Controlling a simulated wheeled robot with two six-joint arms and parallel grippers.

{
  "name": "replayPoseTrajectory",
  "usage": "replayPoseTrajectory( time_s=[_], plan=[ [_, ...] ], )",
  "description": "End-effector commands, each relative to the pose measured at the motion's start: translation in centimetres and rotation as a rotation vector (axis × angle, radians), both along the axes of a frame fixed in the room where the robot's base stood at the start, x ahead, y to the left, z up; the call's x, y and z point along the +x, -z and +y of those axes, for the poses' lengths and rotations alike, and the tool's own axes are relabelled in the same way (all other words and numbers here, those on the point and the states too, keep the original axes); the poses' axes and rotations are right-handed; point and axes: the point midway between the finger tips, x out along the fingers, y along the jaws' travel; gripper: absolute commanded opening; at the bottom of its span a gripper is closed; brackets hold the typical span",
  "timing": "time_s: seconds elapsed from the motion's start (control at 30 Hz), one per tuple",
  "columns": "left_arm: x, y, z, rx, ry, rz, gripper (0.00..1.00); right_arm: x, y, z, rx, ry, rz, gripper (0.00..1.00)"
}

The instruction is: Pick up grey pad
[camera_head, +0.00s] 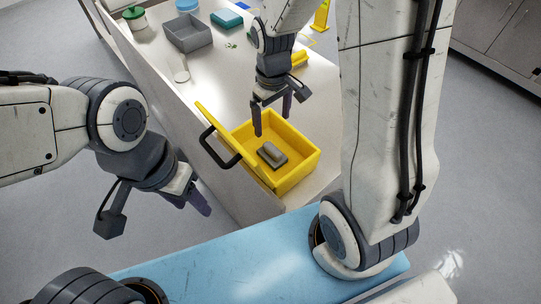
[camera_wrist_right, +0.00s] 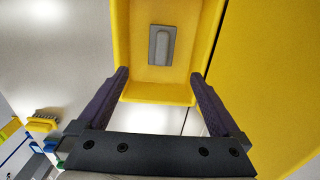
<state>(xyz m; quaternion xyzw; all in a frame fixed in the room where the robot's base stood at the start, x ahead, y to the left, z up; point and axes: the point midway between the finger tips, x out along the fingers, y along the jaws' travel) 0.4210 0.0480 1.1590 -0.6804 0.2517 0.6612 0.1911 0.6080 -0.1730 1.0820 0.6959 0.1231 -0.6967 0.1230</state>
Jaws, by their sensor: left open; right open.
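The grey pad (camera_head: 271,155) lies flat on the floor of an open yellow box (camera_head: 302,171) on the metal bench. In the right wrist view the pad (camera_wrist_right: 161,46) shows as a grey rectangle with a raised rounded ridge, between and beyond the fingertips. My right gripper (camera_head: 272,118) is open and empty above the box, its fingers (camera_wrist_right: 158,80) apart and not touching the pad. My left gripper (camera_head: 190,200) is open and empty, left of the bench and away from the box.
The box's yellow lid (camera_head: 222,134) with a black handle (camera_head: 214,150) stands open on the left. A grey bin (camera_head: 187,33), a teal block (camera_head: 226,18), a clear container (camera_head: 180,69) and a green-lidded jar (camera_head: 135,17) stand farther back. A yellow brush (camera_wrist_right: 42,121) lies on the bench.

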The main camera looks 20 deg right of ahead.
Motion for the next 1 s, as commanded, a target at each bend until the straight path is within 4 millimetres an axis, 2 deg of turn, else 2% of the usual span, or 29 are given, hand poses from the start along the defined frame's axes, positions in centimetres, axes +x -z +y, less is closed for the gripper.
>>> replayPoseTrajectory(
  time_s=[0.03, 0.1, 0.27, 0.6, 0.83, 1.0],
  plan=[
    [0.0, 1.2, 0.0, 0.000, 0.000, 0.000, 0.50, 0.0, 1.2, 0.0, 0.000, 0.000, 0.000, 1.00],
    [0.0, 2.1, 0.0, 0.000, -0.001, 0.000, 0.50, 0.0, 2.1, 0.0, 0.000, 0.000, 0.000, 1.00],
    [0.0, 3.3, 0.0, 0.000, -0.002, 0.000, 0.50, 0.0, 3.4, -0.1, 0.000, 0.002, 0.000, 1.00],
    [0.0, 2.8, 0.0, 0.000, -0.002, 0.000, 0.50, -0.1, 7.8, -0.1, 0.000, 0.002, 0.004, 1.00],
    [0.0, 2.3, 0.0, 0.000, -0.002, 0.000, 0.50, -0.4, 9.5, 0.0, 0.000, 0.001, 0.004, 1.00],
    [0.0, 1.6, 0.0, 0.000, -0.002, 0.000, 0.50, -0.7, 12.0, 0.1, 0.000, 0.001, 0.005, 1.00]
  ],
)
